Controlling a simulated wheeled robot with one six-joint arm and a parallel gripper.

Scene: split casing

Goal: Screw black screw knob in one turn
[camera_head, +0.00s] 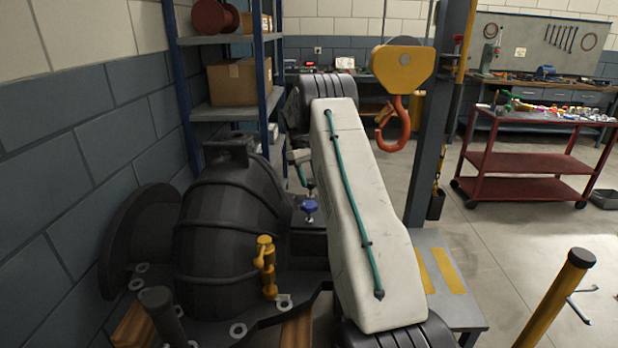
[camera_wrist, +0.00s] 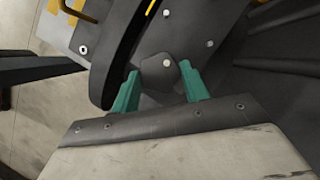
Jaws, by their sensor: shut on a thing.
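In the wrist view, my gripper (camera_wrist: 160,88) has its two teal fingers on either side of a rounded black screw knob (camera_wrist: 158,74) and is shut on it. A small light dot shows on the knob's face. The knob sits against a dark metal part with several bolts. How far it is screwed in cannot be told.
A yellow valve (camera_head: 265,262) and a blue knob (camera_head: 309,208) are close by on the casing. An orange crane hook (camera_head: 393,122) hangs behind my arm. A blue-framed shelf (camera_head: 225,108) stands behind the casing.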

